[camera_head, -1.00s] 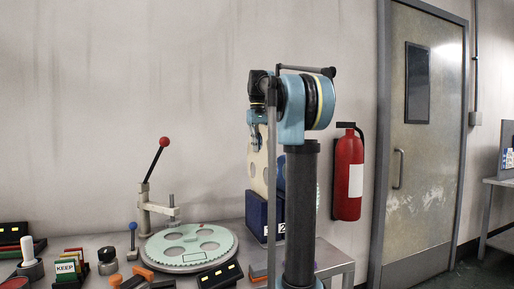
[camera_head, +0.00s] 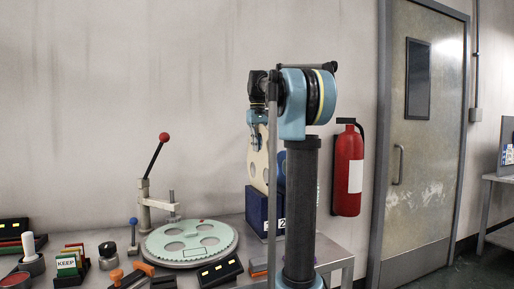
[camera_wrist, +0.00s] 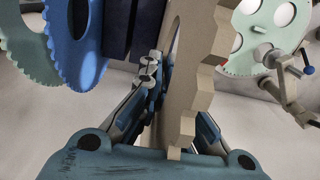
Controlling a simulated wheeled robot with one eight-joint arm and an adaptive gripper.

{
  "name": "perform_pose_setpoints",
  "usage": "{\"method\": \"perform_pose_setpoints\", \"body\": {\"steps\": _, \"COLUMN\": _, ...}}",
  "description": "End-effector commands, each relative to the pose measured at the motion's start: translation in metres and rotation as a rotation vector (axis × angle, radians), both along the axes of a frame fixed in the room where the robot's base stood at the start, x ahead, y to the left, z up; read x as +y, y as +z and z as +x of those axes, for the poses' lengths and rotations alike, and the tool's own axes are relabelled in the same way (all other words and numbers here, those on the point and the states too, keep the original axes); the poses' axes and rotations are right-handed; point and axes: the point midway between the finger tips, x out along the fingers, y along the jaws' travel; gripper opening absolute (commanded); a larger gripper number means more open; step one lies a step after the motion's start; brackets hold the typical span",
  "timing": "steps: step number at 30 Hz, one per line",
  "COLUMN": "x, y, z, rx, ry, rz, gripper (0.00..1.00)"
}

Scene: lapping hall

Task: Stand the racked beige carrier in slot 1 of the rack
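The beige carrier (camera_head: 259,160) is a flat plate with round holes, upright above the dark blue rack (camera_head: 257,210). The rack's front hides its lower edge, so I cannot tell whether it sits in a slot. In the wrist view the carrier (camera_wrist: 190,75) is seen edge-on, with a notched rim, between the two fingers of my gripper (camera_wrist: 178,108), which look closed on it. The gripper (camera_head: 256,128) also shows at the carrier's top in the head view. To its left in the wrist view are the rack's dark dividers (camera_wrist: 115,25).
A blue carrier (camera_wrist: 75,45) and a green carrier (camera_wrist: 25,45) stand left of the dividers. A round green plate (camera_head: 190,242) lies on the bench beside a red-knobbed lever press (camera_head: 150,190). Control boxes and knobs crowd the front left. A fire extinguisher (camera_head: 348,175) hangs on the wall.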

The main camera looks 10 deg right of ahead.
Motion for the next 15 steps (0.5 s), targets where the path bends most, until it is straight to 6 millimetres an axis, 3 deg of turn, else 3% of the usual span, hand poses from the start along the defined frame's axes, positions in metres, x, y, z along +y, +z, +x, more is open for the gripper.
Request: {"method": "perform_pose_setpoints", "body": {"steps": 15, "x": 0.0001, "y": -0.0098, "z": -0.0001, "rx": 0.000, "ry": 0.000, "rz": 0.000, "gripper": 0.00}}
